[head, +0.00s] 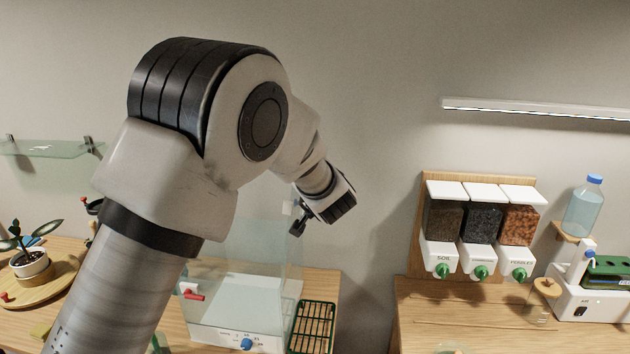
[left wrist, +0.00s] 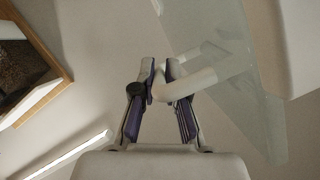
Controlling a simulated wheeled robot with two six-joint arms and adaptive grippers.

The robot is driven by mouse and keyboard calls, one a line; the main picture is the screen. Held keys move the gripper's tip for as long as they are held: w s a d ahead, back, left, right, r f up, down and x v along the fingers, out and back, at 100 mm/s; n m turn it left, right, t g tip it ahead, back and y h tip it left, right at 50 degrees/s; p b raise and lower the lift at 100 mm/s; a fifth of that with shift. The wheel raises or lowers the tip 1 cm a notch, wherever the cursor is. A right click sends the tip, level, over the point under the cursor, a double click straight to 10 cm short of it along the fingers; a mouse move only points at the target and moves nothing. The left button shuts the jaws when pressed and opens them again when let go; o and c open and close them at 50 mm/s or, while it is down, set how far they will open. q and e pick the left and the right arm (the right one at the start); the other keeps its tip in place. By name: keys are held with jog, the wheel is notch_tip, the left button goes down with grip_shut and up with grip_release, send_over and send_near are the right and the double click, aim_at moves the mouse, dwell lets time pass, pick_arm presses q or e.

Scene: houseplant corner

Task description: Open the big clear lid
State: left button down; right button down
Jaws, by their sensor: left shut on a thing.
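The big clear lid (head: 258,232) belongs to a clear case on a white base (head: 222,336) with a blue knob. In the head view its panes show faintly behind my left arm, which hides much of it; I cannot tell its exact angle there. In the left wrist view the lid (left wrist: 238,65) is a see-through pane at upper right with a pale tubular handle (left wrist: 207,80). My left gripper (head: 299,222) is at the upper right of the case. In the left wrist view its fingers (left wrist: 162,90) are shut on the handle. My right gripper is not in view.
A green rack (head: 313,326) lies right of the case. Soil and pebble dispensers (head: 481,230) stand on the right counter (head: 420,318), with a blue-capped bottle (head: 584,208) beyond. A potted plant (head: 30,262) stands at left. A gap separates the counters.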

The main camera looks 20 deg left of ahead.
pick_arm(q)
jog(key=shift+w+d, duration=0.1)
jog(key=shift+d, duration=0.05)
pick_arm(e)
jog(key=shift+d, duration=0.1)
pick_arm(q)
jog(key=c, duration=1.5)
grip_release()
jog(key=shift+w+f, duration=0.3)
jog(key=v, duration=0.7)
jog(key=shift+s, duration=0.2)
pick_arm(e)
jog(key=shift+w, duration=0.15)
